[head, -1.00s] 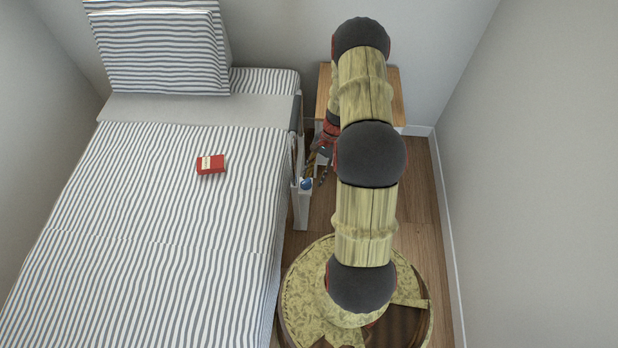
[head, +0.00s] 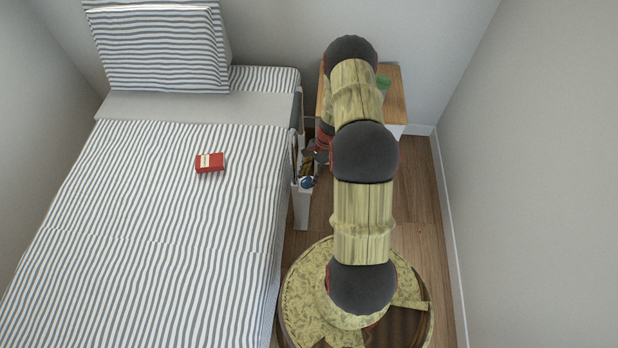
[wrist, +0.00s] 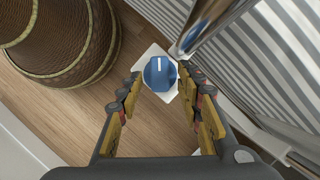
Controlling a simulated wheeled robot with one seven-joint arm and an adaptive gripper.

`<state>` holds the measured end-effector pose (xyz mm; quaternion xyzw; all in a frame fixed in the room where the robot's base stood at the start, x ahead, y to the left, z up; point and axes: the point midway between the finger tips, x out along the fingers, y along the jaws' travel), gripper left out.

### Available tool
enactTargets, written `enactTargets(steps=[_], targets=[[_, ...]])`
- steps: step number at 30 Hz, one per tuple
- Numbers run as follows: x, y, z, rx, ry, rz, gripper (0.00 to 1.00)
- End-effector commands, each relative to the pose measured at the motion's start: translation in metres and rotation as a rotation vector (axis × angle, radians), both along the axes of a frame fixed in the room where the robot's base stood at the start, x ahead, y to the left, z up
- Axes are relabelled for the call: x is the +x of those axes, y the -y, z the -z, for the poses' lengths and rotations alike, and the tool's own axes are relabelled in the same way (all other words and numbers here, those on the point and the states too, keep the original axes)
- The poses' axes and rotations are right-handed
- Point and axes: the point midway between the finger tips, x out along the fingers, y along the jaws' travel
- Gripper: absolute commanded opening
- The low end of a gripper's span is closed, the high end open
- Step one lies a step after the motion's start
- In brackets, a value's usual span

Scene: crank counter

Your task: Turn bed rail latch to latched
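The bed rail latch is a round blue knob (wrist: 160,74) with a white pointer line, on a white plate (wrist: 152,52). In the head view the blue knob (head: 306,182) sits on top of a white post (head: 302,212) at the bed's right side. In the wrist view my gripper (wrist: 160,80) is open, with one finger on each side of the knob. The right finger is close to the knob's edge; I cannot tell if it touches. In the head view my arm hides part of the gripper.
A striped bed (head: 170,220) with a red box (head: 210,163) on it fills the left. A metal rail (wrist: 205,25) runs close beside the knob. A wooden nightstand (head: 394,95) with a green item (head: 383,83) stands behind my arm. The floor (head: 415,200) at right is clear.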

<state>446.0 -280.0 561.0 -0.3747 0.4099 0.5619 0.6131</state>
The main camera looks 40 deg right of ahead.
Motion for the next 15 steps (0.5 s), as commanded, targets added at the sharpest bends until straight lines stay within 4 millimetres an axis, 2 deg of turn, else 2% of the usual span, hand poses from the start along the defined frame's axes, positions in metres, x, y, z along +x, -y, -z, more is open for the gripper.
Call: enactTargets(steps=[6,15], targets=[[0.0005,-0.0001,0.0001,-0.001,0.001,0.000,0.36],[0.0004,-0.0001,0.0001,-0.001,0.001,0.000,0.20]])
